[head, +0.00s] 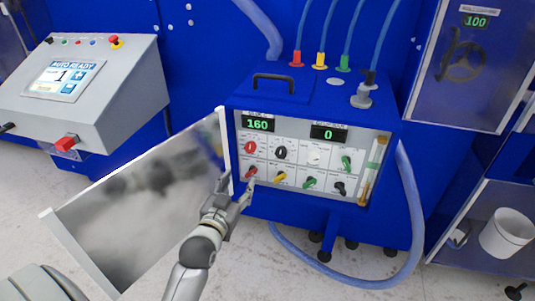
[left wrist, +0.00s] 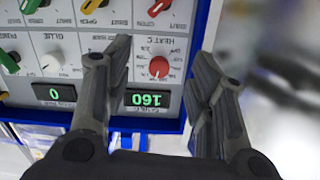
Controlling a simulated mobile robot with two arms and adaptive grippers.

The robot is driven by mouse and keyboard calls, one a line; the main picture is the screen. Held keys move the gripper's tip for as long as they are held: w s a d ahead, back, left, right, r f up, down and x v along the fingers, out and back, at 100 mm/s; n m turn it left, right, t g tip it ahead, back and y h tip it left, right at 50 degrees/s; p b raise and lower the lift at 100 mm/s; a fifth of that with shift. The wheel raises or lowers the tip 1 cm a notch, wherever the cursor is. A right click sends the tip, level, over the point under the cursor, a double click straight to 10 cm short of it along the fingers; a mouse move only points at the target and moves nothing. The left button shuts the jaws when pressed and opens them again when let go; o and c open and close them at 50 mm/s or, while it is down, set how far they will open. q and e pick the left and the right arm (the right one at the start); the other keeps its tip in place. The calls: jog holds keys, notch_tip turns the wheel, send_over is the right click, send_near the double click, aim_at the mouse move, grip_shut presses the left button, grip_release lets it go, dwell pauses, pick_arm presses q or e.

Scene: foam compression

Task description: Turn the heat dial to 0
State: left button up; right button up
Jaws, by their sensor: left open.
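The heat dial (head: 250,147) is a red round knob at the upper left of the machine's white control panel, under a green display (head: 258,125) reading 160. In the left wrist view, which is upside down, the heat dial (left wrist: 159,67) bears the label HEAT C and shows in the gap between my fingers. The 160 display (left wrist: 147,99) shows there too. My left gripper (head: 236,183) is open and empty, in front of the panel's lower left edge. Its fingers (left wrist: 163,60) appear apart from the dial. My right gripper is not in view.
A second red knob (head: 251,172) sits below the heat dial, with several coloured knobs to the right. Another display (head: 328,134) reads 0. An open shiny door (head: 140,205) stands left of the panel, close to my arm. A grey console (head: 85,85) is further left.

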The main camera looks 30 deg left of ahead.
aim_at(249, 149)
pick_arm(q)
notch_tip(249, 149, up, 4)
jog(key=t, duration=0.1)
jog(key=p+x, duration=0.1)
jog(key=x, duration=0.9)
jog(key=shift+w+a+p, duration=0.2)
jog(key=shift+p, duration=0.1)
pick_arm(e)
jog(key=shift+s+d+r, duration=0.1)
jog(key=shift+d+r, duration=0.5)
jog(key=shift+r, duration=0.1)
pick_arm(q)
jog(key=shift+r, duration=0.1)
jog(key=shift+c, duration=0.4)
jog(key=c, duration=0.9)
